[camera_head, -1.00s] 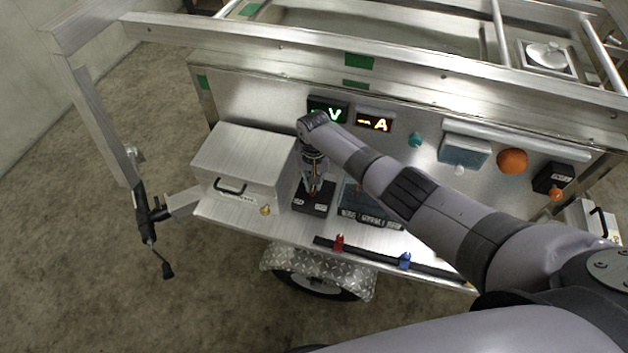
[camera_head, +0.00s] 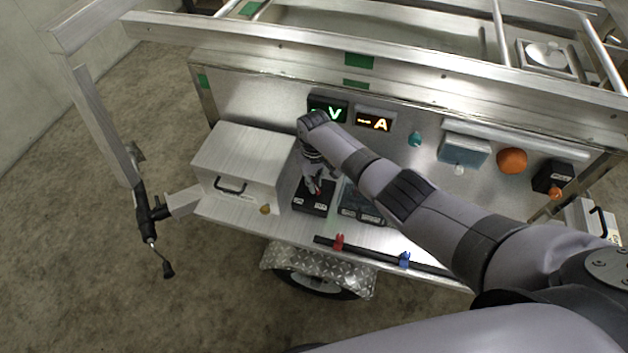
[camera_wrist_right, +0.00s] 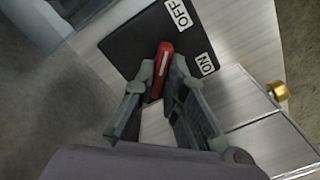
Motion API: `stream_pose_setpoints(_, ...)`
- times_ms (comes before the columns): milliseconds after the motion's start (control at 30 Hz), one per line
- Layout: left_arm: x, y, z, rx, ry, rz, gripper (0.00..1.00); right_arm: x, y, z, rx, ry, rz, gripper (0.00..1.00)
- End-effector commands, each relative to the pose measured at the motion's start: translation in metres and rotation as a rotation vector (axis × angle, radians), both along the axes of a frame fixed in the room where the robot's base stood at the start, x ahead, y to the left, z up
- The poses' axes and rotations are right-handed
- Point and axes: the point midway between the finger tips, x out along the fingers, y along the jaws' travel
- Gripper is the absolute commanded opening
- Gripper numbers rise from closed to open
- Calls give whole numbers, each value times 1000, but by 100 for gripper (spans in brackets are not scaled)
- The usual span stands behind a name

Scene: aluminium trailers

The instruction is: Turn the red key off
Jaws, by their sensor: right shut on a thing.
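The red key (camera_wrist_right: 161,70) stands on a black switch plate (camera_wrist_right: 130,45) with white OFF and ON labels. Its upper end in the right wrist view lies between the two labels; I cannot tell its exact setting. My right gripper (camera_wrist_right: 163,78) is shut on the key, one finger on each side. In the head view the right gripper (camera_head: 314,188) reaches down over the switch plate (camera_head: 312,205), with a little of the red key (camera_head: 319,186) showing at its fingers. My left gripper is not in view.
A metal box (camera_head: 238,165) with a black handle stands left of the switch plate. A dark panel (camera_head: 360,203) lies to its right. Red (camera_head: 338,242) and blue (camera_head: 404,260) fittings sit on a black bar along the front edge. V (camera_head: 328,110) and A (camera_head: 374,121) displays are behind.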

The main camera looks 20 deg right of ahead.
Motion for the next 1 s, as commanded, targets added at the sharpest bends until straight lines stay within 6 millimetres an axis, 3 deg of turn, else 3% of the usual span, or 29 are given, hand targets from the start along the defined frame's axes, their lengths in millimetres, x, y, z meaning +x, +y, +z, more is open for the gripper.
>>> stream_pose_setpoints(533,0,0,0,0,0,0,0,0,0,1,-1,0,26,0)
stream_pose_setpoints(567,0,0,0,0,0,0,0,0,0,1,-1,0,26,14)
stream_pose_setpoints(600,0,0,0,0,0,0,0,0,0,1,-1,0,26,16)
stream_pose_setpoints(833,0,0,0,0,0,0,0,0,0,0,-1,0,24,32)
stream_pose_setpoints(1000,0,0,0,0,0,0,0,0,0,0,0,0,23,32)
